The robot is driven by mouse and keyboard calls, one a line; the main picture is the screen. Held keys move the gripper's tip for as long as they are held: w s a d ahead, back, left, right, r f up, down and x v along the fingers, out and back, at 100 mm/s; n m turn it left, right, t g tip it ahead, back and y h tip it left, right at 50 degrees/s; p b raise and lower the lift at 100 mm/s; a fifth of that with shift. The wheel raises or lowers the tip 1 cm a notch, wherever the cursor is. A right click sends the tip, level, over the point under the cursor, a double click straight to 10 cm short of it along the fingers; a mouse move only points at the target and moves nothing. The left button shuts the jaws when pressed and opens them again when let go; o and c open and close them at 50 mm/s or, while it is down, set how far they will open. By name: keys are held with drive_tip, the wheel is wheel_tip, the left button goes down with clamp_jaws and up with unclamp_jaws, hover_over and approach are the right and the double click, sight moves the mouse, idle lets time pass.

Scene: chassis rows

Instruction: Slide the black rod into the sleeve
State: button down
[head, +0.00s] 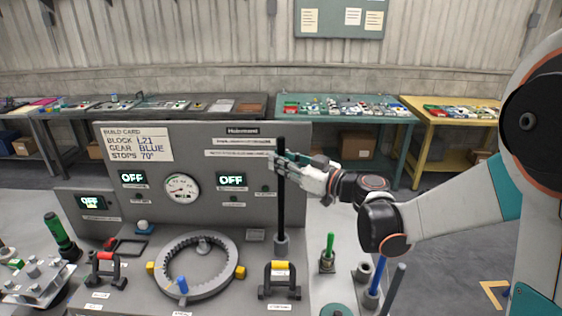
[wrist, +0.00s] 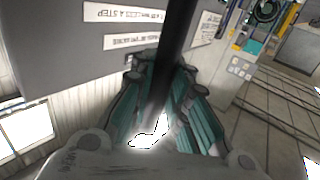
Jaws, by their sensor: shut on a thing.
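The black rod (head: 281,205) stands upright in the head view, in front of the grey panel. My gripper (head: 284,163) is shut on its upper part, with a short length of rod above the fingers. The rod's lower end meets the top of a short grey sleeve (head: 282,244) on the bench. I cannot tell whether the tip is inside the sleeve or just at its mouth. In the wrist view the rod (wrist: 178,40) runs up between the teal-padded fingers of my gripper (wrist: 163,85). The sleeve does not show there.
A grey toothed ring (head: 164,284) lies left of the sleeve. A black handle with a yellow grip (head: 280,279) stands just in front of it. A green-topped tool (head: 328,252) and a blue rod (head: 380,272) stand to the right. The panel (head: 225,150) rises close behind.

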drive_tip(key=shift+f+b, duration=1.1)
drive_tip(key=shift+f, duration=0.25)
drive_tip(key=c, duration=1.5)
unclamp_jaws()
drive_tip(key=shift+o, duration=0.2)
drive_tip(key=v, duration=1.2)
drive_tip(key=shift+s, duration=0.1)
drive_tip(key=s+a+f+m+g+h+b, duration=0.15)
drive_tip(key=s+f+m+g+h, duration=0.45)
drive_tip(key=s, duration=0.7)
drive_tip(key=s+d+f+m+t+h+b, duration=0.1)
drive_tip(key=s+d+f+m+h, duration=0.3)
drive_tip(key=s+d+h, duration=0.4)
drive_tip(key=s+d+t, duration=0.1)
drive_tip(key=s+d, duration=0.1)
drive_tip(key=d, duration=0.1)
drive_tip(key=shift+s+d+f+b, duration=0.2)
drive_tip(key=shift+s+d+b, duration=0.1)
drive_tip(key=shift+b, duration=0.1)
